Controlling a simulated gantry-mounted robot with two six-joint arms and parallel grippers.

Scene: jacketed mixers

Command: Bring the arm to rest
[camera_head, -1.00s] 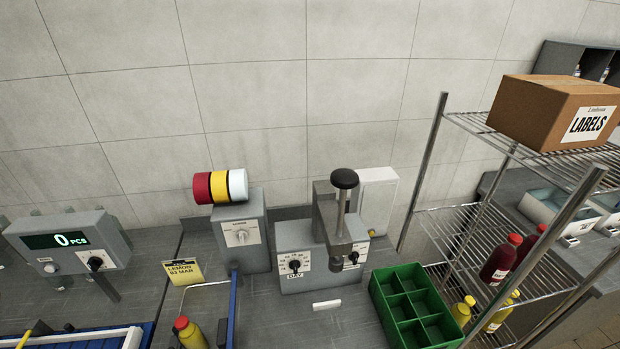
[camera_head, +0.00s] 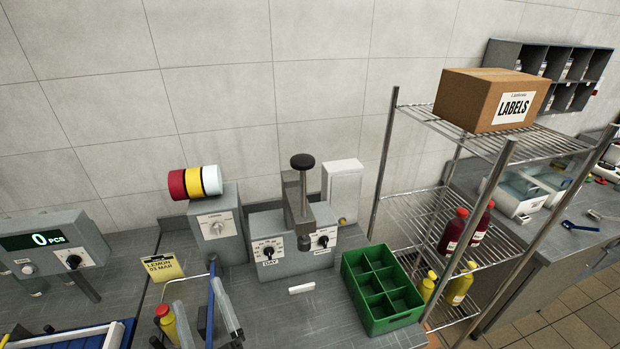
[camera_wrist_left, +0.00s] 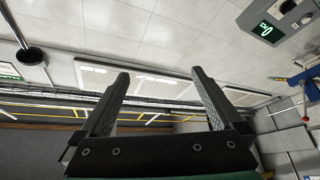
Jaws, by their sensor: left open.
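My left gripper (camera_head: 195,292) shows at the bottom edge of the head view, its two pale fingers apart and pointing up and slightly left. It overlaps the wire stand and the red-capped yellow bottle (camera_head: 166,322) in the picture; I cannot tell how far in front of them it is. In the left wrist view my left gripper (camera_wrist_left: 159,74) has its dark fingers spread wide with nothing between them. The rest of the left arm is out of the head view. My right gripper is in neither view.
A counter display (camera_head: 48,240), a mixer station (camera_head: 290,240) and a green divided crate (camera_head: 382,290) stand along the bench. A wire shelf (camera_head: 440,120) with a labels box (camera_head: 490,98) and bottles is at right. Wall space above the bench is clear.

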